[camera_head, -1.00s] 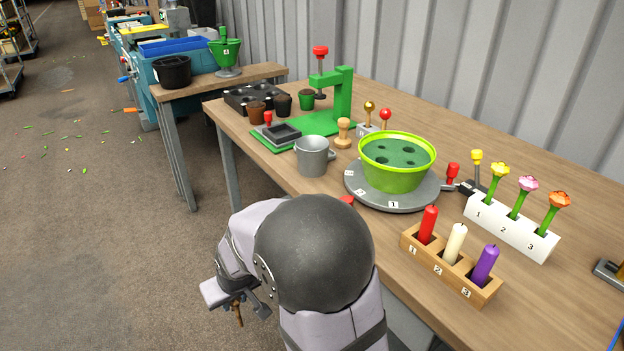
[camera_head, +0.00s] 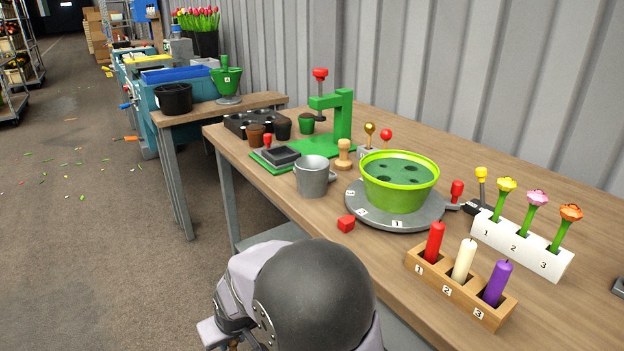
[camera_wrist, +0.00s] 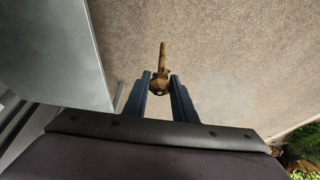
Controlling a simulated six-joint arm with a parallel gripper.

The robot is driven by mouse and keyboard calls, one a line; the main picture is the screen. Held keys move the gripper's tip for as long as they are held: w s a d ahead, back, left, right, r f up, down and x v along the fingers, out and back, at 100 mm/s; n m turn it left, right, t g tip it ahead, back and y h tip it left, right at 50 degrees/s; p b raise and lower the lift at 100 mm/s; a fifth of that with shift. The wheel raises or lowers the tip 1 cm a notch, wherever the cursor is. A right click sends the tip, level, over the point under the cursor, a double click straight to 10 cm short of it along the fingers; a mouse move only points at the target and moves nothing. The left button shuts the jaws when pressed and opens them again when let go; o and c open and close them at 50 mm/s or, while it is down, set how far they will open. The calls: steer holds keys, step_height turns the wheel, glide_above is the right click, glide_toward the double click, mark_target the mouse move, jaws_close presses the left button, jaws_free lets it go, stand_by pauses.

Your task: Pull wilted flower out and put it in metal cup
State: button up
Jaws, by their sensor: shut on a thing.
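My gripper (camera_wrist: 160,92) is shut on a brown, wilted-looking flower (camera_wrist: 161,70) in the wrist view. Its drooped brown head sits between the fingertips and a short stem sticks out beyond them. Bare floor lies beneath it. In the head view my arm is at the bottom, off the front edge of the table, and the fingers are mostly cut off by the frame. The grey metal cup (camera_head: 313,178) stands upright on the table, up and right of my arm. I cannot see its inside bottom.
A green pot (camera_head: 398,190) with holes stands on a grey turntable (camera_head: 365,212). A candle holder (camera_head: 458,292) and a white flower stand (camera_head: 520,250) are at the right. A green press (camera_head: 340,120) stands behind the cup.

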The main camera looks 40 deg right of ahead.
steer(key=shift+r, duration=0.1)
steer(key=w+d+r+p, duration=0.3)
steer(key=d+r+p, duration=0.2)
steer(key=r+p, duration=0.75)
steer(key=w+d+r+p, duration=0.4)
steer(key=d+r+p, duration=0.2)
steer(key=r+p, duration=0.65)
steer(key=w+d+r+p, duration=0.3)
steer(key=d+r+p, duration=0.2)
steer(key=r+p, duration=0.8)
steer(key=s+d+r+p, duration=0.2)
steer(key=d+r+p, duration=0.7)
steer(key=d+p, duration=0.35)
step_height(320, 180, down, 6)
steer(key=b, duration=0.4)
steer(key=shift+d+f, duration=0.15)
steer(key=shift+d, duration=0.25)
steer(key=shift+w, duration=0.1)
